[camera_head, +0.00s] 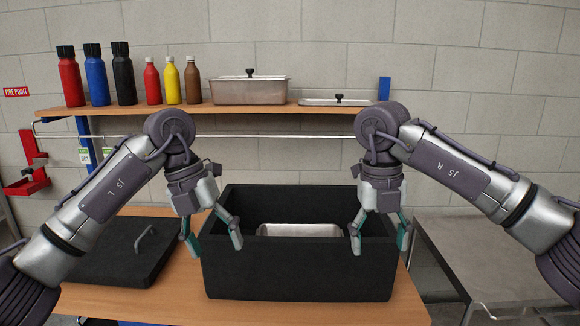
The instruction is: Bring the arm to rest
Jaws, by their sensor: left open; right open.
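My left gripper (211,246) is open and empty. It hangs pointing down at the left side of a black box (296,272), with one finger in front of the box's left wall. My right gripper (380,243) is open and empty. It points down at the right side of the same box, its fingers in front of the right wall. Both arms come in from the sides and bend down at the wrists. I cannot tell how far the fingertips are from the box walls.
A metal pan (300,230) is inside the box. A black lid (122,252) with a handle lies on the wooden table (190,305) at left. A shelf (240,109) behind holds several bottles, a lidded steel pan (249,89) and a flat lid (337,101). A metal table (480,250) stands at right.

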